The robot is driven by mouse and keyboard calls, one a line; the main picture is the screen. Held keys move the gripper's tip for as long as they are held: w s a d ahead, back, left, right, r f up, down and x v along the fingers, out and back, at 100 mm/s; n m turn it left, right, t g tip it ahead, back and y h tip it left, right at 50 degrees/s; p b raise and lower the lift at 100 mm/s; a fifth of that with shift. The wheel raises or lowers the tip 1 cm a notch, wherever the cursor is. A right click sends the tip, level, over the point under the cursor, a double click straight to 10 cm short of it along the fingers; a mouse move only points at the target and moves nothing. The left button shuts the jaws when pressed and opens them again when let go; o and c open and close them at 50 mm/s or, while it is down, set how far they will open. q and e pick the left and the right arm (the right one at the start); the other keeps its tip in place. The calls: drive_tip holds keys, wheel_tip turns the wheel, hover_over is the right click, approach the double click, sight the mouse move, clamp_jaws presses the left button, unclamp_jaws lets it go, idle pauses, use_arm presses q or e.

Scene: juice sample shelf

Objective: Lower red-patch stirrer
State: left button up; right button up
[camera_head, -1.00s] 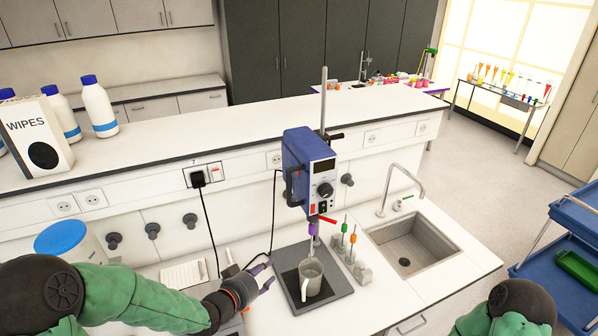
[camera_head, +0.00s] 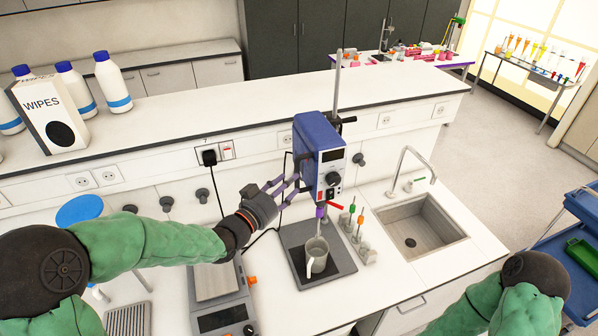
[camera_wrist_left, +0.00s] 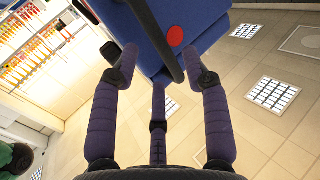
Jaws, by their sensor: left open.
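The blue stirrer head (camera_head: 318,140) is on an upright metal rod (camera_head: 338,75) above a grey mug (camera_head: 317,258). A purple collar (camera_head: 320,212) sits under the head, and a red lever (camera_head: 336,206) sticks out to the right. My left gripper (camera_head: 290,188) is at the head's left side, by its black handle, its purple fingers spread. In the left wrist view the open fingers (camera_wrist_left: 160,75) point at the blue housing (camera_wrist_left: 195,15), with its red patch (camera_wrist_left: 175,37) and the dark handle bar (camera_wrist_left: 166,47) between them. Contact cannot be told. My right gripper is out of view.
The mug stands on a dark base plate (camera_head: 345,265). Small stirrers with coloured tops (camera_head: 355,228) stand to its right, then a sink (camera_head: 420,225). A balance (camera_head: 225,310) lies below my left forearm. A black cable (camera_head: 212,185) hangs behind it.

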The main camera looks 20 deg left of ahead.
use_arm(q)
drive_tip(key=shift+p+x, duration=0.6)
drive_tip(key=shift+x, duration=2.05)
clamp_jaws()
